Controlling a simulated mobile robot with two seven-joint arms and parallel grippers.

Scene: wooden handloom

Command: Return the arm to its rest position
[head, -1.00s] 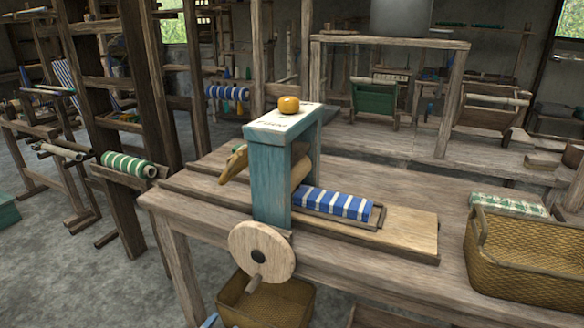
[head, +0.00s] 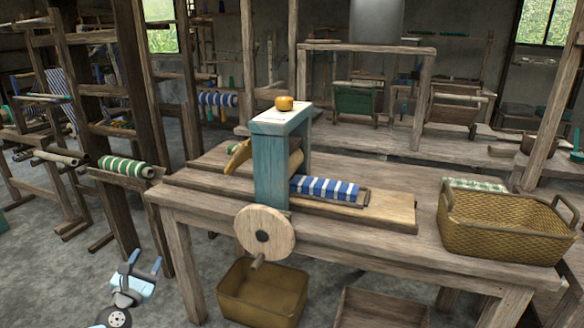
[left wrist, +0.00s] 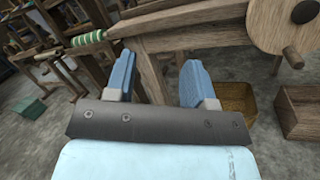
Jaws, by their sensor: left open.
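My left gripper (head: 146,266) shows low at the left of the head view, in front of the table's left end and over the grey floor. Its two blue fingers are apart with nothing between them. In the left wrist view the same gripper (left wrist: 161,80) is open and empty, with the table leg behind it. My right gripper is not in either view.
A wooden table (head: 330,237) bears a teal press (head: 270,170) with a round wheel (head: 265,230), a blue-striped cloth roll (head: 325,188) and a wicker basket (head: 505,228). A brown bin (head: 262,292) stands on the floor below. A green-striped roll (head: 125,166) is at left.

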